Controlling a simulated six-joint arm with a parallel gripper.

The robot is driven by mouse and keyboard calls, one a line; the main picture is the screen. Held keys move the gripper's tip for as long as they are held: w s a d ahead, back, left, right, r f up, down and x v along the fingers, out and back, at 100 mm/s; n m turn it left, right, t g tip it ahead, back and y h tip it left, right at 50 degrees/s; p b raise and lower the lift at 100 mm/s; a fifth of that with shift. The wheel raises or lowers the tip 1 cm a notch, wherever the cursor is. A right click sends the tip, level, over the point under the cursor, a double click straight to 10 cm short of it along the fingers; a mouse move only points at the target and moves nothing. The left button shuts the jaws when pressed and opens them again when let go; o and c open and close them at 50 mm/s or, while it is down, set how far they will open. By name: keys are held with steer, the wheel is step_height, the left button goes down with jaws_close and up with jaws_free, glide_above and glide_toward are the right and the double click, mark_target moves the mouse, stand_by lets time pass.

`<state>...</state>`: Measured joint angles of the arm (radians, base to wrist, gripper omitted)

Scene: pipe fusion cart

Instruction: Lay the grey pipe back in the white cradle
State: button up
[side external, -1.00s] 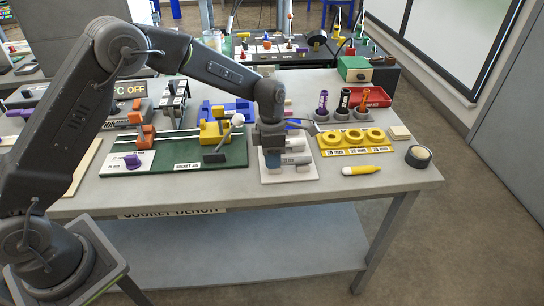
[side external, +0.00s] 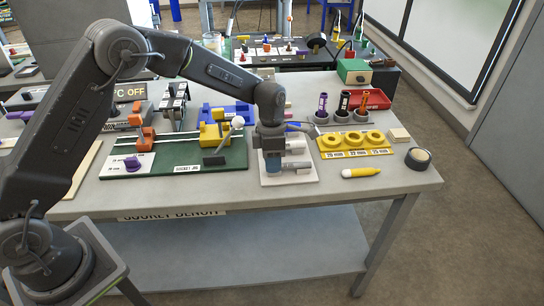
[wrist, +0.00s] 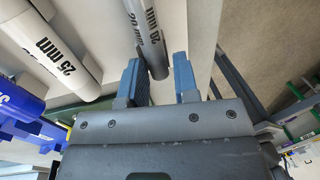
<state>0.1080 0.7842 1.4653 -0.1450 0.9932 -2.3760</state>
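The grey pipe (wrist: 148,30), marked 20 mm, shows in the wrist view with its near end between my fingers. My gripper (wrist: 160,82) is open. The pipe lies close to the left finger, and a gap shows between it and the right finger. In the side view my gripper (side external: 272,163) points down over the white cradle board (side external: 290,179), and the arm hides part of it. Pale pipes (side external: 297,165) lie on the board beside the gripper. I cannot tell whether the grey pipe rests fully in its seat.
The green jig board (side external: 180,158) stands left of the gripper, the yellow ring tray (side external: 354,143) right. The front bench edge is mostly clear.

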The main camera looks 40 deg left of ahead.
steer(key=shift+o, duration=0.2)
step_height(320, 180, up, 12)
steer(key=w+a, duration=0.1)
steer(key=shift+w+a, duration=0.2)
steer(key=shift+a, duration=0.05)
steer(key=shift+r, duration=0.85)
steer(key=shift+r, duration=0.1)
steer(key=s+a+r+m+t, duration=0.2)
steer(key=s+r+m, duration=0.3)
steer(key=s+m, duration=0.25)
steer(key=s+a+r+m+t, duration=0.2)
steer(key=s+r+m, duration=0.35)
steer(key=s, duration=0.25)
steer(key=s+a+f+m+t, duration=0.1)
steer(key=s+m, duration=0.6)
steer(key=s+a+f+m+t+y, duration=0.1)
steer(key=s+f+m, duration=0.1)
steer(key=s+m, duration=0.5)
steer(key=shift+s+f+t, duration=0.2)
steer(key=shift+f+t, duration=0.05)
steer(key=shift+t, duration=0.15)
